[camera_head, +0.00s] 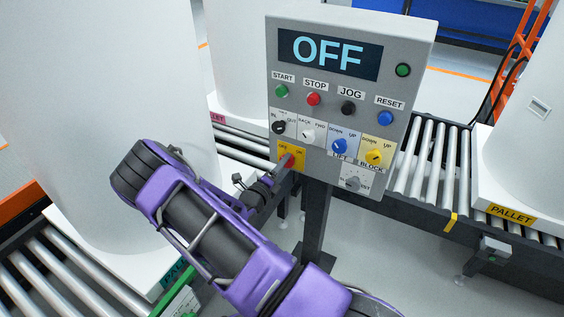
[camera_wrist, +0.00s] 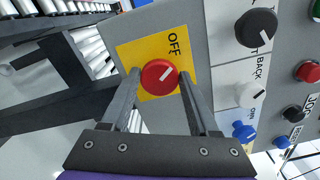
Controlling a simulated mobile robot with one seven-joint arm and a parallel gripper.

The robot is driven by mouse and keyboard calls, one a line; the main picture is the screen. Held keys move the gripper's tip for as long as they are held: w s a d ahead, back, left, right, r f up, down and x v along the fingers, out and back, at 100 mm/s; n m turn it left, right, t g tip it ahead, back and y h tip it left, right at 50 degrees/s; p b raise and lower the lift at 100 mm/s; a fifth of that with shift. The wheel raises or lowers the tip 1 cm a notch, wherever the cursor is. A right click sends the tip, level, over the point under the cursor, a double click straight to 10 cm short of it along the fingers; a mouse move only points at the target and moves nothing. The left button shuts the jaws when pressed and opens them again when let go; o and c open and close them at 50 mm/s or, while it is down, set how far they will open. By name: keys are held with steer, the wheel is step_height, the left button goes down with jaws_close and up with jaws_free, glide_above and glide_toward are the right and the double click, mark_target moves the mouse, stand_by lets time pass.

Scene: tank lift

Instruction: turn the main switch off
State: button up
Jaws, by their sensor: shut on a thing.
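The main switch is a red round knob (camera_wrist: 159,77) on a yellow plate (camera_wrist: 135,53) at the lower left of the grey control panel (camera_head: 350,100). My gripper (camera_wrist: 159,80) is shut on this knob, with one finger on each side. In the wrist view the knob's white mark slants toward the upper right, toward the side of the printed OFF label. In the head view the yellow plate (camera_head: 291,150) shows above my gripper (camera_head: 284,163), and the knob is mostly hidden by the fingers. The panel's display (camera_head: 328,52) reads OFF.
Other controls sit close by: a black knob (camera_wrist: 256,28), a white knob (camera_wrist: 250,95), a blue knob (camera_head: 339,146), a yellow knob (camera_head: 374,157) and a row of push buttons above. Roller conveyors (camera_head: 430,170) and large white tanks (camera_head: 100,120) stand around the panel.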

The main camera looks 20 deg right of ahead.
steer(key=shift+f+n, duration=0.1)
steer(key=shift+n, duration=0.7)
steer(key=shift+p, duration=0.3)
steer(key=o, duration=1.4)
steer(key=shift+s+a, duration=0.1)
steer(key=shift+a, duration=0.05)
steer(key=v, duration=1.7)
steer(key=shift+s, duration=0.1)
